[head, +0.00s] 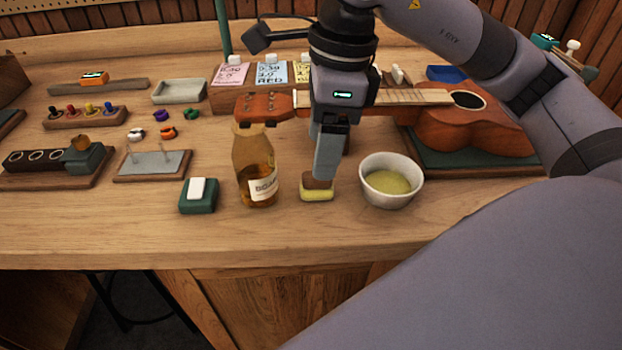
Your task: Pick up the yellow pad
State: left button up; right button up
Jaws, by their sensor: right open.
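The yellow pad (317,194) lies on the wooden bench near its front edge. It has a brown top part and a yellow lower part. It sits between an amber bottle (254,170) on its left and a white bowl (391,181) on its right. My right gripper (322,178) points down right over the pad, with its fingertips at or just above the brown top. It is open; the fingers overlap in this view, so I cannot tell whether they touch the pad. My left gripper is not in view.
The bowl holds a yellowish content. A green block with a white top (197,195) stands left of the bottle. A ukulele (470,125) lies on a dark green mat behind the bowl, its neck passing behind my gripper. The bench front is clear.

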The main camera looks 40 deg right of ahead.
aim_at(317, 184)
jog(key=shift+d+f, duration=0.15)
jog(key=shift+f, duration=0.1)
jog(key=f, duration=0.6)
jog(key=shift+w+a+f, duration=0.25)
jog(key=shift+w+a, duration=0.1)
jog(key=shift+w, duration=0.05)
jog(key=c, duration=1.1)
